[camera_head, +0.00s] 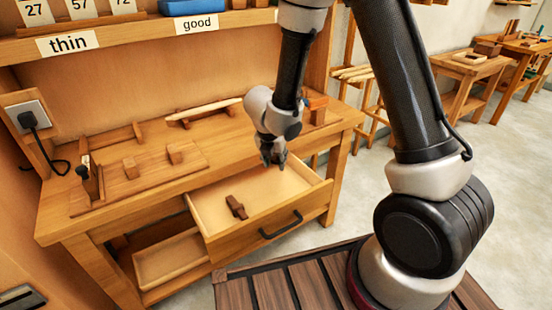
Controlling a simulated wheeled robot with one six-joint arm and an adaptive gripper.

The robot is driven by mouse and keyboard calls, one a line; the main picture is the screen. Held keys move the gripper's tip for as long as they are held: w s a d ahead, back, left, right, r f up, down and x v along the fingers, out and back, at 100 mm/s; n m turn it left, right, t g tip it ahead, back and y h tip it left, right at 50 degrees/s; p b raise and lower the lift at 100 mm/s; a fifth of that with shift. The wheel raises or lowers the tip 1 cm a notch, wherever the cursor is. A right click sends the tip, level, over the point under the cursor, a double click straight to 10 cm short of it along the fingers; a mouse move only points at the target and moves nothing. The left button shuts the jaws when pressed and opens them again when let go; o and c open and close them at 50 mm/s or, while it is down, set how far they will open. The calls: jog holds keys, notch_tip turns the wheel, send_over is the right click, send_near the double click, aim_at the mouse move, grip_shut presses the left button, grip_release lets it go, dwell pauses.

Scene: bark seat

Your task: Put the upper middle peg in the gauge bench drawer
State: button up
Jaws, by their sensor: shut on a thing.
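The gauge bench drawer (255,238) is pulled open at the front of the wooden bench. A dark brown wooden piece (236,207) lies inside it, left of the middle. My gripper (272,161) points down over the back part of the open drawer. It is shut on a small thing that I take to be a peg. That thing is mostly hidden by the fingers, and I cannot tell which peg it is.
A shelf with labels "thin" (68,42) and "good" (197,24) runs above the bench. A lower open tray (172,262) is beneath the drawer, at left. A pale rod (205,110) lies at the back of the bench. The drawer's right part is bare.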

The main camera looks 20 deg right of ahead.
jog(key=shift+f, duration=4.2)
jog(key=o, duration=1.2)
